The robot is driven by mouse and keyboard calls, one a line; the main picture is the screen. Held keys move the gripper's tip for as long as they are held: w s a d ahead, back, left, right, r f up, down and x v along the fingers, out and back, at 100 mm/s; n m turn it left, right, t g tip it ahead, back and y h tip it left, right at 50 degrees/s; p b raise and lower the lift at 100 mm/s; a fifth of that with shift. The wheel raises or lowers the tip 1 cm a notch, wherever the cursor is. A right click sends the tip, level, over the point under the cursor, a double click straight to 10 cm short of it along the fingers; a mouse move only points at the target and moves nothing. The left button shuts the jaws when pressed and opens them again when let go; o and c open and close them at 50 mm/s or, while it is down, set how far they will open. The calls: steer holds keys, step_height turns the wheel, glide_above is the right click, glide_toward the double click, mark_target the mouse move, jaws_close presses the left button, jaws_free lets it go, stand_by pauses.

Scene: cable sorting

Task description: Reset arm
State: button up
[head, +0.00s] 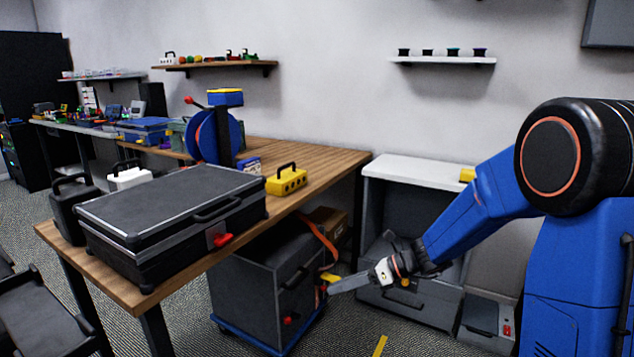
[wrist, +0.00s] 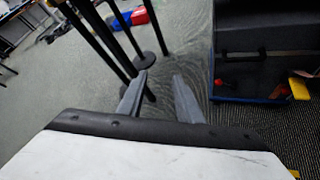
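My blue arm (head: 475,215) reaches in from the right in the head view. Its gripper (head: 335,285) is low, in front of the wooden workbench's right end and beside the grey wheeled case under it. In the wrist view, my gripper (wrist: 160,76) has its two grey fingers apart. Only carpet shows between them, so it is open and empty. The fingers look clear of the things around them, though the gap to the grey case is hard to judge.
A grey wheeled case (head: 250,295) stands below. A grey cabinet (head: 410,170) is behind my arm. Black posts (wrist: 97,40) stand beyond the fingers.

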steer(key=s+d+r+n+t+h, duration=0.1)
steer(key=s+d+r+n+h, duration=0.1)
steer(key=s+d+n+h, duration=0.2)
steer(key=s+d+r+n+t+h, duration=0.1)
steer(key=s+d+r+n+h, duration=0.2)
steer(key=s+d+n, duration=0.7)
steer(key=s+d+r+n+t+h, duration=0.1)
steer(key=s+d+r+n+h, duration=0.2)
steer(key=s, duration=1.4)
steer(key=d+n+h, duration=0.2)
steer(key=d+n, duration=0.3)
steer(key=n, duration=0.3)
steer(key=shift+s, duration=0.35)
